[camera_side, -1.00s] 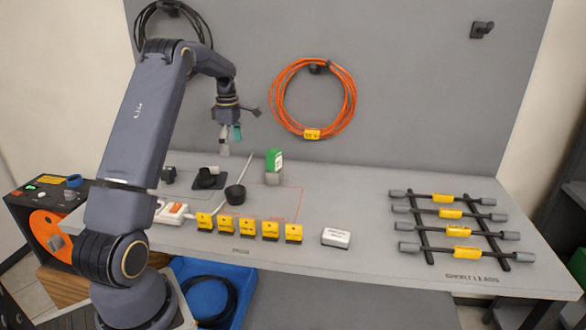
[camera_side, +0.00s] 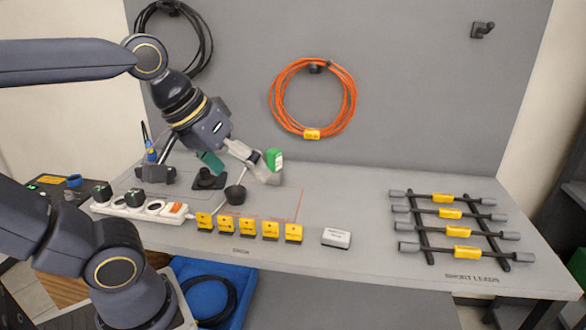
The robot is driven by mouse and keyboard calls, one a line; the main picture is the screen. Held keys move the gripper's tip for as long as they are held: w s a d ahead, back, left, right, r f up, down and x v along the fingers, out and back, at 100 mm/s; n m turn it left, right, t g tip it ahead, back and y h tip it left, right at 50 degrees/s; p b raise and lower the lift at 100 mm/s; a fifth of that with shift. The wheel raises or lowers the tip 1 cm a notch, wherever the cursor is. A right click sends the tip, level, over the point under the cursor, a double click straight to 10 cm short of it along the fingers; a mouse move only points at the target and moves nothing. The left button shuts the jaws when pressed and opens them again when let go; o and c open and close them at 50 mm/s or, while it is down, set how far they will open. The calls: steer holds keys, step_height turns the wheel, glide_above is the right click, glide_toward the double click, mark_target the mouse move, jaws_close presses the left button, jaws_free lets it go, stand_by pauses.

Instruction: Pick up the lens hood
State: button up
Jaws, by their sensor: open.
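A small black round cup (camera_side: 235,194), which looks like the lens hood, stands on the grey bench behind the row of yellow tags. A pale thin rod shows just behind it. My gripper (camera_side: 244,174) reaches in from the upper left, tilted, with its jaws apart and nothing seen between them. Its teal finger is on the left and its pale grey finger on the right. The fingertips appear above and behind the cup; I cannot tell the exact gap. Another black round piece (camera_side: 206,179) sits on a dark square base left of the cup, close to the teal finger.
A green box (camera_side: 273,157) is right beside the grey finger. Several yellow tags (camera_side: 247,226) stand along the front, with a white power strip (camera_side: 140,208) at left. A white box (camera_side: 336,238) and a rack of short leads (camera_side: 455,231) are right. The bench between is clear.

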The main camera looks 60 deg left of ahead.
steer(key=f+m, duration=0.1)
steer(key=m, duration=0.1)
steer(key=s+f+m, duration=0.1)
steer(key=f+m, duration=0.1)
steer(key=shift+a+f+m, duration=0.1)
steer(key=shift+f+m, duration=0.05)
steer(key=shift+m, duration=0.15)
